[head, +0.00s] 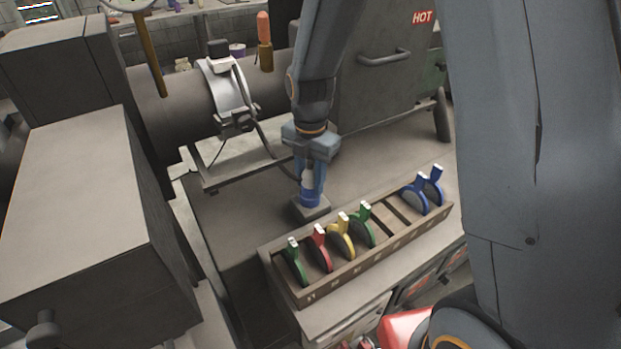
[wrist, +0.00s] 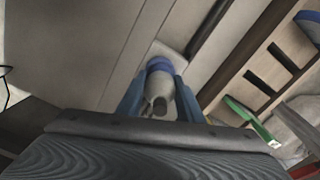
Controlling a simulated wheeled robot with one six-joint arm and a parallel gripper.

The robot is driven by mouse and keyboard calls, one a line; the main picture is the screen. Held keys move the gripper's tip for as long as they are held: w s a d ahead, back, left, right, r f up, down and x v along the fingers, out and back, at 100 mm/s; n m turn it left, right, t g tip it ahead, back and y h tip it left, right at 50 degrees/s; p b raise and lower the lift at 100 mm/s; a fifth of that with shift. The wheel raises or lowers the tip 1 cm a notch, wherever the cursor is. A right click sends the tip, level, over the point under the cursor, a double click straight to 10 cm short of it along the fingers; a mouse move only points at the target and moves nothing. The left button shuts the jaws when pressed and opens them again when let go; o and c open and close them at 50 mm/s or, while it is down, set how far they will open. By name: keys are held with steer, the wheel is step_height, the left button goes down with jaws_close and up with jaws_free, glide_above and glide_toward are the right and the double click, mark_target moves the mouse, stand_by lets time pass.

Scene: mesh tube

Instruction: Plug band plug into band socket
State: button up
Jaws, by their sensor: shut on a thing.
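My gripper (head: 309,183) points down with its blue fingers shut on the grey band plug (head: 307,178). The plug also shows between the fingers in the wrist view (wrist: 161,94). Directly below it is the band socket, a square grey block (head: 297,209) with a blue collar (wrist: 159,65). The plug's lower end meets or sits very close to the collar; I cannot tell whether it is inside. A dark cable (head: 268,143) runs from the silver band (head: 230,88) on the tube toward the plug.
A wooden rack (head: 352,263) with several coloured clips stands right beside the socket, with empty slots. The large horizontal tube (head: 177,99) lies behind, above a tray edge (head: 228,177). A cabinet marked HOT (head: 388,85) is at back right. Bench left of the socket is clear.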

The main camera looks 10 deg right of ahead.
mark_target(310, 163)
steer(key=o, duration=1.1)
steer(key=shift+c, duration=0.2)
steer(key=shift+r+b, duration=0.85)
steer(key=shift+r, duration=3.05)
